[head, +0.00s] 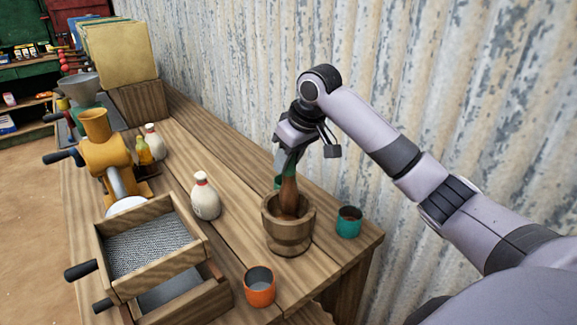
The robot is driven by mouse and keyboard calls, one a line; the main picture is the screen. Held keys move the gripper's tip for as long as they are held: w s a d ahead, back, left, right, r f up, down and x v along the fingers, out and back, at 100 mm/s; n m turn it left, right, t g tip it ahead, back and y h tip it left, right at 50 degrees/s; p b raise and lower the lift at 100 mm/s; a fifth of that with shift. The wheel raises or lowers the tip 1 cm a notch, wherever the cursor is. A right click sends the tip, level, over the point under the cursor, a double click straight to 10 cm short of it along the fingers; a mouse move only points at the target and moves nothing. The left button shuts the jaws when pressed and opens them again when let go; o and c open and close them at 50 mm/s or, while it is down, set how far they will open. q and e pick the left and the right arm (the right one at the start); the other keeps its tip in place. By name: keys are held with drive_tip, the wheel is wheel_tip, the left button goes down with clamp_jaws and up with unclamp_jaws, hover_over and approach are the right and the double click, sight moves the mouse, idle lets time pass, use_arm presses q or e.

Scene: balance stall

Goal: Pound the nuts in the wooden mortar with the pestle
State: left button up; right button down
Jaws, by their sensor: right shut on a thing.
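The wooden mortar (288,238) stands upright on the plank counter near its right edge. The wooden pestle (289,196) is upright, with its lower end inside the mortar's mouth. My right gripper (297,152) is above the mortar and shut on the upper part of the pestle. The nuts cannot be made out inside the mortar; the rim and pestle hide its bottom. My left gripper is not in view.
A teal cup (348,224) stands close right of the mortar, and an orange cup (259,288) stands in front. A white bottle (205,199) is to the left. A wooden sieve box (150,246) and yellow grinder (106,152) fill the left side. A corrugated wall (230,60) runs behind.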

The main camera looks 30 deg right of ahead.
drive_tip(key=shift+r, duration=3.25)
